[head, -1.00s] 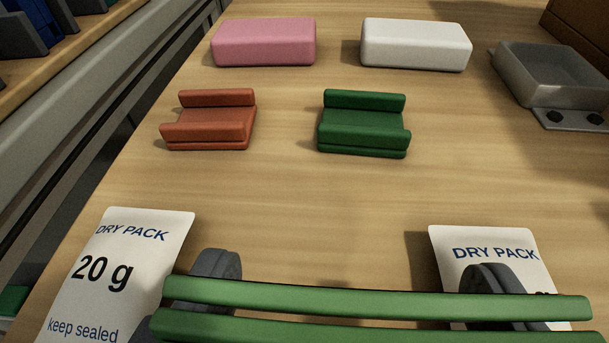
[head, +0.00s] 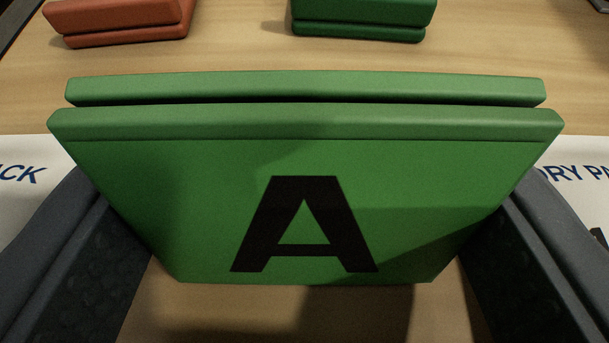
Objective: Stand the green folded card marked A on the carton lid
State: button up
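The green folded card (head: 340,158) fills the middle of the head view. Its face with a black A is towards me, and its two leaves show as parallel edges at the top. The dark grey fingers of my gripper (head: 305,245) are at its left and right sides, and the gripper appears shut on it. The card covers part of both fingers. Tan surface and shadow show below the card's bottom edge; I cannot tell whether the card touches that surface. I cannot make out the carton lid.
An orange-red block (head: 120,20) and a dark green block (head: 362,18) lie beyond the card on the wooden table (head: 240,45). White dry packs show at the left (head: 20,190) and the right (head: 572,185), partly behind my fingers.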

jog(key=shift+f, duration=0.1)
jog(key=o, duration=0.7)
jog(key=p+v, duration=0.2)
jog(key=v, duration=1)
jog(key=shift+p, duration=0.35)
jog(key=shift+r, duration=0.25)
